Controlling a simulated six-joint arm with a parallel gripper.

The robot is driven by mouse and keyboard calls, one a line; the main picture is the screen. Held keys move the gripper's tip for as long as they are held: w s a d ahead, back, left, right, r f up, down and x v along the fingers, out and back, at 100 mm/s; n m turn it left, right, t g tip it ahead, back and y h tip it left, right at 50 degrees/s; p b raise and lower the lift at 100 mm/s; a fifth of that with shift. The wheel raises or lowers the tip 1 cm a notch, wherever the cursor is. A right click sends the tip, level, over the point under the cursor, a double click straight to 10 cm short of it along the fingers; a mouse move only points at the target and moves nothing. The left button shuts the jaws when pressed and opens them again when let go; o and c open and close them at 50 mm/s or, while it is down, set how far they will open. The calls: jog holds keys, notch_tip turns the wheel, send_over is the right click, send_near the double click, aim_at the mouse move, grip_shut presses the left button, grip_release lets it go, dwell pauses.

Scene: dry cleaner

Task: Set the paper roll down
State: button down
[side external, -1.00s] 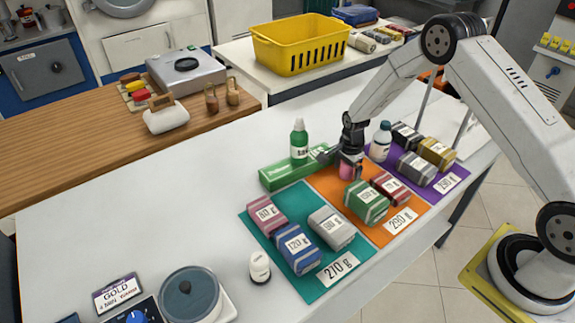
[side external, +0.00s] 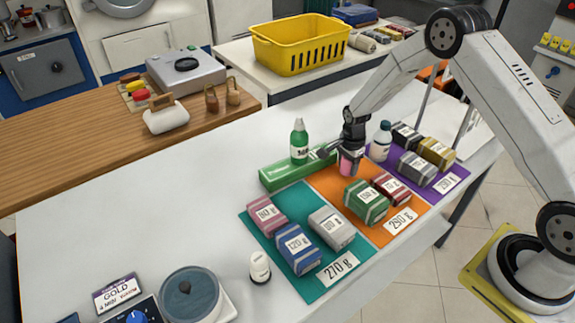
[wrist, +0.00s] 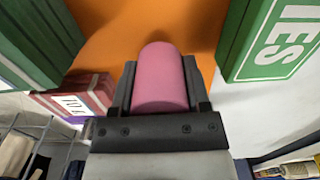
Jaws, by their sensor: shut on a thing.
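A pink cylinder, the paper roll (side external: 347,168), is between the jaws of my gripper (side external: 351,158) over the back part of the orange mat (side external: 325,184). In the wrist view the roll (wrist: 160,75) shows as a smooth pink cylinder, with the dark fingers of my gripper (wrist: 160,95) shut on both its sides. Orange mat lies beyond its rounded end. Whether the roll touches the mat cannot be told.
A long green box (side external: 280,176) and green bottle (side external: 299,142) stand left of the roll. Green (side external: 365,201) and dark red (side external: 390,188) bundles lie in front. A white-and-blue bottle (side external: 381,142) stands right. The counter's left part is largely clear.

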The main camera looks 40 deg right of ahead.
jog(key=s+a+r, duration=0.2)
jog(key=s+r, duration=0.9)
jog(key=s, duration=0.2)
jog(key=shift+s+r, duration=0.15)
jog(key=shift+s, duration=0.25)
dwell(0.5)
jog(key=w+d+m, duration=0.9)
jog(key=w+d, duration=0.1)
jog(key=w, duration=0.2)
jog(key=shift+w, duration=0.25)
jog(key=shift+d, duration=0.1)
